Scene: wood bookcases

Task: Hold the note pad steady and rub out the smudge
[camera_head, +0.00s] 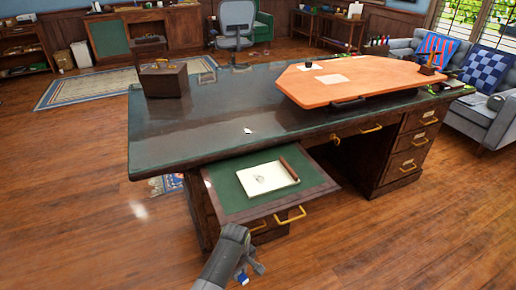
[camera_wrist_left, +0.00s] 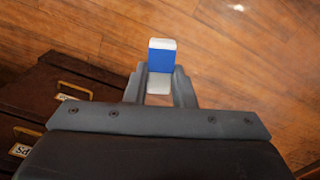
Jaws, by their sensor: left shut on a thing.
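The note pad (camera_head: 280,182) lies on the green pull-out leaf (camera_head: 232,203) at the desk's front. A small grey smudge (camera_head: 259,179) shows on its cream page. A dark brown strip (camera_head: 289,168) runs along the pad's right edge. My left gripper (camera_head: 248,274) is in front of and below the leaf, apart from the pad. It is shut on a white eraser with a blue band (camera_wrist_left: 160,58), which sticks out past the fingertips in the left wrist view. The eraser also shows small in the head view (camera_head: 241,277). My right gripper is not in view.
The large desk (camera_head: 200,130) stands behind the leaf, with a brown box (camera_head: 164,80) and an orange board (camera_head: 365,78) on top. A small white thing (camera_head: 248,131) lies near its front edge. Brass drawer handles (camera_head: 290,216) jut out below the leaf.

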